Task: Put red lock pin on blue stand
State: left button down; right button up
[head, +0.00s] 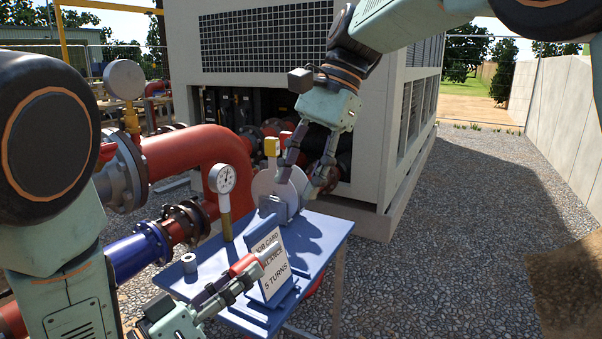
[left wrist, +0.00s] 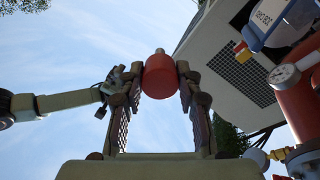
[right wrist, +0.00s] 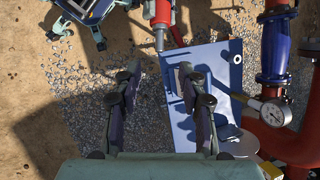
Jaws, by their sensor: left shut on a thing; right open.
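The red lock pin (head: 243,265) has a red body and a grey tip. My left gripper (head: 236,276) is shut on it and holds it low, in front of the job card. The pin shows end-on between the left fingers in the left wrist view (left wrist: 160,76) and at the top of the right wrist view (right wrist: 161,14). The blue stand (head: 222,308) is a flat-topped blue table; its top also shows in the right wrist view (right wrist: 207,57). My right gripper (head: 306,180) is open, its fingers near a pale disc behind the card.
A white job card (head: 270,264) stands upright on the table. Red and blue pipes (head: 137,250) run at left. The chiller cabinet (head: 262,40) is behind; gravel at right is open.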

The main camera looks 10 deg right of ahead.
aim_at(271, 247)
jog(key=x, duration=1.2)
grip_shut()
dwell(0.3)
pick_arm(q)
jog(key=c, duration=0.8)
grip_release()
jog(key=shift+a, duration=0.1)
jog(key=shift+v, duration=5.9)
